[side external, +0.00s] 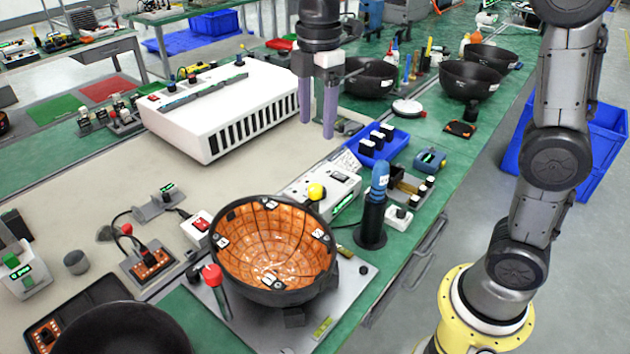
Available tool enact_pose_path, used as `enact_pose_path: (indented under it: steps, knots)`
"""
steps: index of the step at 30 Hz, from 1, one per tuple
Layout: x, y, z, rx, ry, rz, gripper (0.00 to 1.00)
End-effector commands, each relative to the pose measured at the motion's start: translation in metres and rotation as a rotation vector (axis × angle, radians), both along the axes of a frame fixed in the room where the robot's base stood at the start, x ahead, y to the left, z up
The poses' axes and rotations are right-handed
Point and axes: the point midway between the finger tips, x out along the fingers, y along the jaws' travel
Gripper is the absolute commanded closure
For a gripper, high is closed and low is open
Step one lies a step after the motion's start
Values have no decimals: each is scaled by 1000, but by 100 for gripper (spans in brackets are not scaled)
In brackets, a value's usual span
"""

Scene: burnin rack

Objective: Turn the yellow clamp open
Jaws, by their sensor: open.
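The yellow clamp (316,192) shows as a round yellow knob just behind the far right rim of a black bowl (328,262) with an orange tiled inside. The lower part of the clamp is hidden by the bowl, so its turn position cannot be told. A similar clamp with a red knob (212,275) stands at the bowl's front left. The bowl rests on a grey plate (357,285). My gripper (318,125) points down with two purple fingers apart and nothing between them. It is above and behind the yellow clamp, not touching it.
A white vented box (225,105) stands left of my gripper. A white device (340,185) sits behind the bowl. A blue screwdriver in a black holder (371,225) stands to its right. A blue tray (385,148) lies farther back. The beige mat (110,195) has free room at left.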

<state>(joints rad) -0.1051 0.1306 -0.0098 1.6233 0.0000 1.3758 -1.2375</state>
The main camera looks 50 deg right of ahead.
Motion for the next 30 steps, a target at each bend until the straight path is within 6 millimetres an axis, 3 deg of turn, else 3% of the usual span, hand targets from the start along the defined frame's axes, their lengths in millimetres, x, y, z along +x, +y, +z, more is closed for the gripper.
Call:
enact_pose_path:
  steps: [8,24,30]
  knots:
    - [1,2,-28,-3,26,4,34]
    - [1,2,-126,-2,25,3,34]
    - [1,2,-144,-3,23,3,34]
